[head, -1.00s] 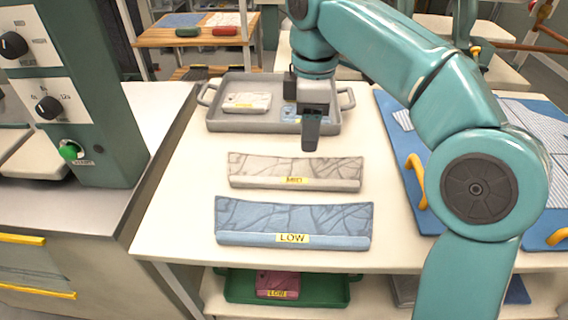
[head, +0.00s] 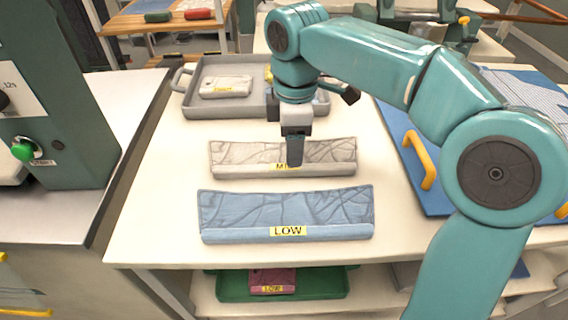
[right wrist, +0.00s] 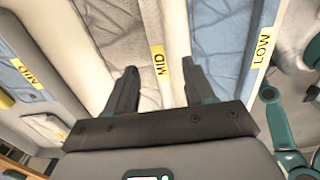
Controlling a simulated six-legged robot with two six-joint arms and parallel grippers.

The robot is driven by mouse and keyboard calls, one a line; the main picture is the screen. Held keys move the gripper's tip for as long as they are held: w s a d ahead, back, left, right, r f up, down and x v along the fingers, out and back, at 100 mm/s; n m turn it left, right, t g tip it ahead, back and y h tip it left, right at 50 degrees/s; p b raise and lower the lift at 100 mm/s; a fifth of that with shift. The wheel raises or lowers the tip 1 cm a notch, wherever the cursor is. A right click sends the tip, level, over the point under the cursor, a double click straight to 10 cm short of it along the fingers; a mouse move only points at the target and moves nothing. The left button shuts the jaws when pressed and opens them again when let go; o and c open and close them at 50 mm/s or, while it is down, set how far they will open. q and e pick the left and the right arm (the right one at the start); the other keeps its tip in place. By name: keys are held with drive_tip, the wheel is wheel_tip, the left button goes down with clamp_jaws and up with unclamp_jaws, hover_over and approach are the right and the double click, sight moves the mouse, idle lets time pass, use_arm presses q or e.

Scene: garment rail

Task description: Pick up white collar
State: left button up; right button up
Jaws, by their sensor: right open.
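The white collar (head: 240,154), with a yellow MID label, lies flat on the white table, behind the blue collar (head: 285,212) labelled LOW. My right gripper (head: 295,150) is above the white collar, pointing down, and hides part of its label. In the right wrist view the open, empty fingers (right wrist: 158,90) are either side of the MID label on the white collar (right wrist: 115,35). The blue collar (right wrist: 222,30) lies to the right there. I cannot tell how high the fingertips are above the cloth. My left gripper is not in view.
A grey tray (head: 190,100) with a small light folded piece (head: 227,87) stands behind the collars. A blue board (head: 405,150) with yellow handles is at the right. A green tray (head: 235,287) with a pink LOW piece sits on the shelf below. A control panel stands at left.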

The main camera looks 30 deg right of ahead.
sight(284, 153)
drive_tip(key=f+b, duration=0.1)
drive_tip(key=f, duration=0.1)
drive_tip(key=f+b, duration=0.1)
drive_tip(key=f, duration=0.2)
drive_tip(key=shift+w+a+f, duration=0.1)
drive_tip(key=shift+w+f, duration=0.05)
drive_tip(key=shift+w, duration=0.05)
clamp_jaws()
